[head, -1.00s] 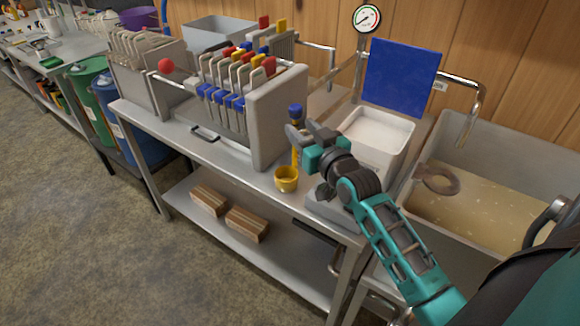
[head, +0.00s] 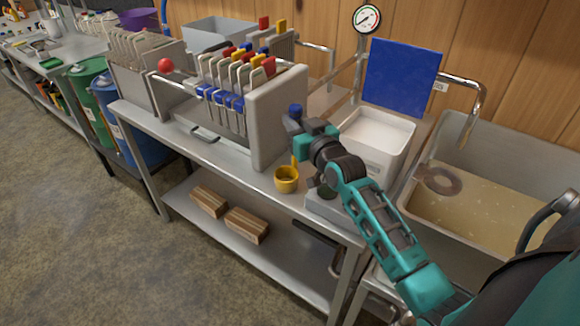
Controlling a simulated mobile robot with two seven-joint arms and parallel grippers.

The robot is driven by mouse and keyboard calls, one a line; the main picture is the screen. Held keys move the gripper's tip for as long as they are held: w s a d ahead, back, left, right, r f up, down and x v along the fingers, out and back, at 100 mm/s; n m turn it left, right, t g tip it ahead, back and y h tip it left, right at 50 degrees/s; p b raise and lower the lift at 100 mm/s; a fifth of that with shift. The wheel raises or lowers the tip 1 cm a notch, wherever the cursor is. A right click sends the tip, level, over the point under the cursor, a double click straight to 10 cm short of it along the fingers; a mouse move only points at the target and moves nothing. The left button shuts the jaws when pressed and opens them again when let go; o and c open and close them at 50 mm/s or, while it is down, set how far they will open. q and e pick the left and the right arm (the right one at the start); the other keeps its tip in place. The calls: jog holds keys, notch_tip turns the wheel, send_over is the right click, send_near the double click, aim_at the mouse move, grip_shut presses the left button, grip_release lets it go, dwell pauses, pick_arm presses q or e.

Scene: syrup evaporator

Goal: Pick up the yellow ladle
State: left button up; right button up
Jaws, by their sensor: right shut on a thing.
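The yellow ladle (head: 286,180) is upright at the front edge of the steel table (head: 233,157), its round cup low and its handle rising to a blue end (head: 295,109). I cannot tell whether the cup touches the tabletop. My right gripper (head: 294,126) is shut on the upper handle, just below the blue end, and hides much of the handle. My left gripper is not in view.
A filter press (head: 272,120) with coloured-tab plates stands close left of the ladle. A white tub (head: 377,139) is at its right, and a basin of tan liquid (head: 470,215) lies farther right. Wooden blocks (head: 246,224) lie on the lower shelf.

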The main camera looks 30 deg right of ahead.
grip_shut()
jog(key=shift+r, duration=0.5)
notch_tip(320, 180, up, 19)
jog(key=p, duration=0.3)
jog(key=shift+p, duration=0.4)
